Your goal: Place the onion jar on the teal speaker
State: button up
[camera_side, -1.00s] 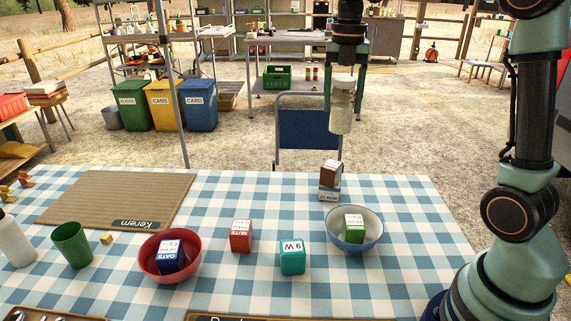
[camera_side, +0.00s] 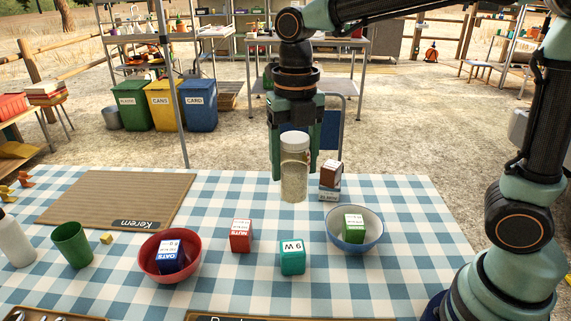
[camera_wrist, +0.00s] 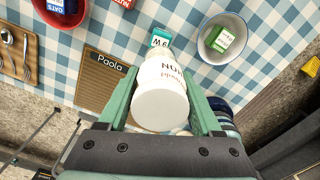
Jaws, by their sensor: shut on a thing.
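The onion jar (camera_side: 294,172) is a clear jar with a white lid and pale contents. My gripper (camera_side: 293,165) is shut on it and holds it upright, seemingly above the table behind the teal speaker. In the wrist view the jar (camera_wrist: 163,100) sits between the fingers of my gripper (camera_wrist: 165,100), its white lid towards the camera and part of its label showing. The teal speaker (camera_side: 292,258) is a small teal block with a white "9 W" top, standing on the checked cloth. In the wrist view the speaker (camera_wrist: 160,38) shows just beyond the jar, partly hidden by it.
A blue-rimmed bowl (camera_side: 378,241) with a green box stands right of the speaker. A red box (camera_side: 241,236) and a red bowl (camera_side: 147,268) with a blue box stand left. A small stack (camera_side: 330,182) is close to the jar. Cloth around the speaker is clear.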

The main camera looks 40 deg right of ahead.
notch_tip(320, 180, down, 13)
jog(key=shift+r, duration=0.1)
dwell(0.3)
jog(key=o, duration=1.5)
